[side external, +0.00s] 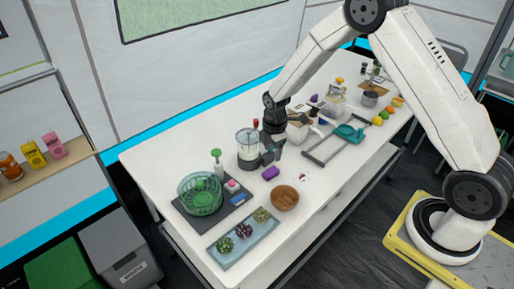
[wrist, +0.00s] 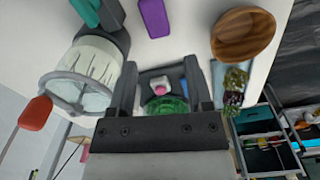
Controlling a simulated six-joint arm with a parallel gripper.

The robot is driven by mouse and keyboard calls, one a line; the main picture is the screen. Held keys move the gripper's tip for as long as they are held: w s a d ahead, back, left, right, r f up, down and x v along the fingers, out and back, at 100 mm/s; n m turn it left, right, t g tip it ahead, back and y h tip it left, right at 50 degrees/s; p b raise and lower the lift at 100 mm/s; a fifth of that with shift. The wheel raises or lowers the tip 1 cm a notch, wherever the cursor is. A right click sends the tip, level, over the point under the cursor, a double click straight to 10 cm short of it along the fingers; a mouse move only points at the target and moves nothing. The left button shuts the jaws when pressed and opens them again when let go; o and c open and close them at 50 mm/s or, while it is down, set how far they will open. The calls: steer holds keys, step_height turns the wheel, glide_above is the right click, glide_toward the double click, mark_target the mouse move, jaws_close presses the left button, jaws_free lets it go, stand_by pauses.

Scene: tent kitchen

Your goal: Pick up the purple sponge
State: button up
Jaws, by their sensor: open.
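The purple sponge (side external: 270,173) lies on the white table, between the blender and the wooden bowl. In the wrist view the sponge (wrist: 154,18) shows at the top edge, partly cut off, beyond the fingertips and outside the jaws. My gripper (side external: 273,151) is low over the table beside the blender, a little behind the sponge. In the wrist view my gripper (wrist: 160,72) is open, its two dark fingers apart, with nothing held between them. Whether a finger touches the blender cannot be told.
The blender (side external: 248,148) stands close to the left of my gripper. A wooden bowl (side external: 285,198) is in front of the sponge. A green basket (side external: 199,196) and pump bottle (side external: 217,161) stand to the left. A grey rack (side external: 332,146) lies to the right.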

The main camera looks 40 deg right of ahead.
mark_target(271, 171)
steer(key=shift+w+d+f+n, duration=0.15)
steer(key=shift+w+f+n, duration=0.15)
steer(key=shift+f+n, duration=0.25)
steer(key=shift+w+d+f+n, duration=0.1)
steer(key=shift+w+f+n, duration=0.25)
steer(key=shift+f, duration=0.25)
steer(key=shift+s, duration=0.1)
steer(key=shift+f, duration=1.25)
steer(key=shift+s+f, duration=0.15)
steer(key=shift+f, duration=2.45)
jaws_close()
